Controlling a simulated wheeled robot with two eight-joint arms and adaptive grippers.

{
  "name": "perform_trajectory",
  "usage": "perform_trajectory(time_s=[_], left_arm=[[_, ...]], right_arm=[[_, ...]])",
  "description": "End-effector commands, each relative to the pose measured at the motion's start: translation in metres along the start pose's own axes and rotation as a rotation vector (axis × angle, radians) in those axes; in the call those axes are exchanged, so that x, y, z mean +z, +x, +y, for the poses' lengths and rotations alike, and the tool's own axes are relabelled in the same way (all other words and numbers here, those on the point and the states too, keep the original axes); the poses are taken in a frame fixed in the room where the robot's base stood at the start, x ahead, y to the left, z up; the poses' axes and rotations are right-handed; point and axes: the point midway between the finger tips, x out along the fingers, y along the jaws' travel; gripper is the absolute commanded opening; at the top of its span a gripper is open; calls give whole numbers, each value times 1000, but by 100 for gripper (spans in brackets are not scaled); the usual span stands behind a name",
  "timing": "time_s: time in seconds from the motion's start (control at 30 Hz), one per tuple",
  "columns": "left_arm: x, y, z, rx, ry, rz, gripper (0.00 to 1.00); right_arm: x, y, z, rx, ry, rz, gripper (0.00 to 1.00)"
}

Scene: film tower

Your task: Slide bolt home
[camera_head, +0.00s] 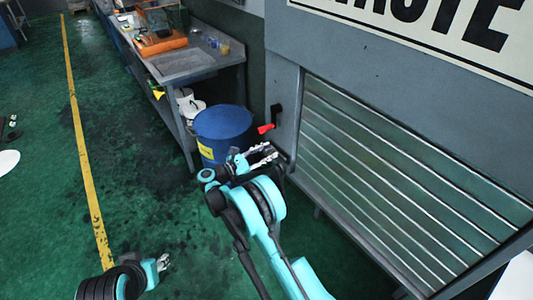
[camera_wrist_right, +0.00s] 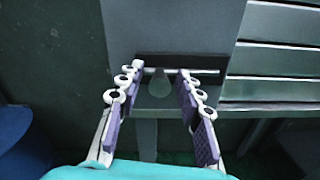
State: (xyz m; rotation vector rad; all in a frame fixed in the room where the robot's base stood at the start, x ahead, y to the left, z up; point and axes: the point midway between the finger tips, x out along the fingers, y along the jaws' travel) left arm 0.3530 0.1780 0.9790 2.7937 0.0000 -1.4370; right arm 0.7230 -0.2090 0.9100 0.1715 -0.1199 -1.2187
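In the right wrist view a bolt rod (camera_wrist_right: 204,72) runs level across a dark bracket on the grey panel. A pale rounded knob (camera_wrist_right: 158,82) hangs from its middle. My right gripper (camera_wrist_right: 158,76) is open, with one purple-padded finger on each side of the knob and a gap to it. Whether the fingertips touch the rod is unclear. In the head view my right gripper (camera_head: 264,158) is at the left edge of the slatted shutter, and the bolt is mostly hidden there. My left gripper (camera_head: 163,262) is low at the left, away from the shutter; its opening is unclear.
The slatted metal shutter (camera_head: 400,180) fills the right side under a sign (camera_head: 440,25). A red-handled lever (camera_head: 265,129) sticks out just above my right gripper. A blue barrel (camera_head: 224,123) and a workbench (camera_head: 183,65) stand behind. The green floor (camera_head: 150,190) at left is largely clear.

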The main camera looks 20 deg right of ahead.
Motion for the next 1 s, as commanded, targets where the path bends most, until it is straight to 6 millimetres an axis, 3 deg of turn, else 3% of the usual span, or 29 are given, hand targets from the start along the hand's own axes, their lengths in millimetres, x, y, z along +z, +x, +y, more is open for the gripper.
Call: perform_trajectory(time_s=[0.1, 0.23, 0.47, 0.73, 0.97, 1.0], left_arm=[[0, 0, 0, 0, 0, 0, 39], [0, 0, 0, 0, 0, 0, 39], [0, 0, 0, 0, 0, 0, 39], [3, 4, 0, 0, 0, 0, 39], [2, 3, 0, 0, 0, 0, 39], [2, 3, 0, 0, 0, 0, 39]], right_arm=[[0, 0, 0, 0, 0, 0, 33], [0, 0, 0, 0, 0, 0, 0], [0, 0, -2, 0, 0, 0, 0], [7, 0, -35, 0, 0, 0, 0], [7, 0, -36, 0, 0, 0, 0], [7, 0, -36, 0, 0, 0, 17]])
